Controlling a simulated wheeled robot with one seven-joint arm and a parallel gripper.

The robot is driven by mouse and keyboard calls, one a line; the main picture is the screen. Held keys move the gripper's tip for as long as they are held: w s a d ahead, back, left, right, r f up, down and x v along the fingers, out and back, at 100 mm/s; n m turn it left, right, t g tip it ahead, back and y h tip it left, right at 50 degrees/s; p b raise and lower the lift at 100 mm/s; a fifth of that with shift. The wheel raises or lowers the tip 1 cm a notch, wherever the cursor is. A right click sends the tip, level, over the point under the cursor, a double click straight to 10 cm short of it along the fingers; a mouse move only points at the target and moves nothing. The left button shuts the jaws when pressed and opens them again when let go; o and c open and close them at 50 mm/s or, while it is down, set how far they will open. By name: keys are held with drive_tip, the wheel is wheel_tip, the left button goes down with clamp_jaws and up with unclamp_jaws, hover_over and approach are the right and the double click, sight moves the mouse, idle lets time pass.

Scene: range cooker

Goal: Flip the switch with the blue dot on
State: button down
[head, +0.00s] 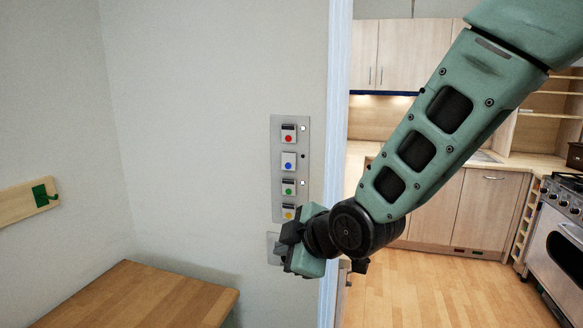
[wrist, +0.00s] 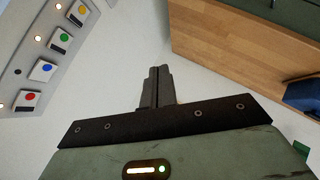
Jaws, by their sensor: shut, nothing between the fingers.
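A grey switch panel (head: 276,150) is on the pale wall, with a column of white rocker switches marked red, blue, green and yellow. The blue-dot switch (head: 289,161) is second from the top; the small lamp beside it is dark, while the red and green switches' lamps are lit. In the wrist view the blue-dot switch (wrist: 43,70) is at the left, clear of the fingers. My gripper (head: 281,250) is below the panel, near the wall, partly covering the yellow switch's area. Its fingers (wrist: 157,72) are together and empty.
A smaller wall plate (head: 271,243) is partly hidden behind my gripper. A wooden tabletop (head: 140,298) stands below left, and a green hook (head: 44,195) hangs on a board at the left. A door frame (head: 336,120) edges the wall at right, with the kitchen beyond.

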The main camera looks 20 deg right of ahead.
drive_tip(key=w+d+r+n+t+h+p, duration=0.1)
drive_tip(key=w+d+r+n+t, duration=0.3)
drive_tip(key=w+d+r+t, duration=0.2)
wheel_tip(320, 180, up, 3)
drive_tip(key=shift+w+d+f+n+t, duration=0.15)
drive_tip(key=shift+w+d+n+t, duration=0.2)
drive_tip(key=shift+w+d, duration=0.75)
drive_tip(key=p, duration=0.5)
approach(284, 168)
drive_tip(key=w+a, duration=0.2)
drive_tip(key=a, duration=0.1)
drive_tip(key=w+p, duration=0.1)
drive_tip(key=w+d+p, duration=0.1)
drive_tip(key=shift+w+d, duration=0.25)
drive_tip(key=shift+w, duration=0.15)
drive_tip(key=shift+w+d+f+p, duration=0.2)
drive_tip(key=shift+w+d+p, duration=0.1)
drive_tip(key=shift+w, duration=0.1)
drive_tip(key=shift+f, duration=0.1)
